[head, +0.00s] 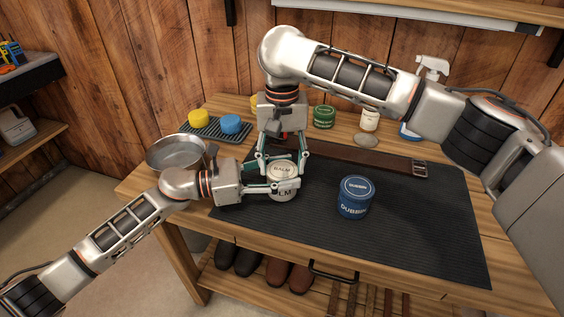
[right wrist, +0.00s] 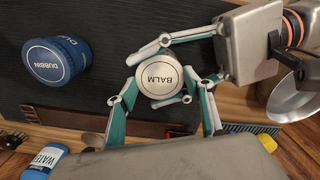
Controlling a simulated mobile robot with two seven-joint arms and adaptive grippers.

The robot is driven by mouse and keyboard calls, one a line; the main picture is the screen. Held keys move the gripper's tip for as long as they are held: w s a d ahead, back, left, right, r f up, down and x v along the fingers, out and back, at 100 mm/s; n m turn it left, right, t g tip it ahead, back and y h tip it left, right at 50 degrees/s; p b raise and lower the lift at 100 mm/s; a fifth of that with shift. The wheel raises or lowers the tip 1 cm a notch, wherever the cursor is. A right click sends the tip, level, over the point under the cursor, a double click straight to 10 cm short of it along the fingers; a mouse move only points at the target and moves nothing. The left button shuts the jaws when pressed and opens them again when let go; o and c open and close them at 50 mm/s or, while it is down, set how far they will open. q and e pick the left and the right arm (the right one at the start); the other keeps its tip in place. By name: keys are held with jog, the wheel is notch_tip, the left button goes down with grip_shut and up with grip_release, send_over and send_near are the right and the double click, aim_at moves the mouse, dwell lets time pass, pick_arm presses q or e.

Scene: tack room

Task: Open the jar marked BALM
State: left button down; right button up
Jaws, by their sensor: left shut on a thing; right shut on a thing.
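The white jar marked BALM (head: 284,194) stands upright on the dark mat, left of its middle. Its pale lid (head: 282,168) sits on top, and the word BALM on the lid (right wrist: 160,78) reads clearly in the right wrist view. My left gripper (head: 279,188) comes in from the left and is shut around the jar's body. My right gripper (head: 283,170) points down from above and is shut on the lid. The fingers partly hide the jar's label. I cannot tell whether the lid is loose.
A blue DUBBIN jar (head: 355,199) stands right of the BALM jar. A metal bowl (head: 174,152) is at the left edge, near my left arm. Behind are a tray with yellow and blue sponges (head: 230,124), a green tin (head: 324,116) and a leather strap (head: 375,157). The mat's right side (head: 440,230) is clear.

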aim_at(282, 169)
dwell(0.8)
jog(key=o, duration=1.2)
jog(key=shift+r, duration=0.15)
notch_tip(282, 169, up, 4)
jog(key=shift+r, duration=0.1)
jog(key=shift+c, duration=1.2)
notch_tip(282, 169, up, 3)
jog(key=m, duration=0.3)
jog(key=shift+m, duration=0.5)
jog(key=shift+f, duration=3.8)
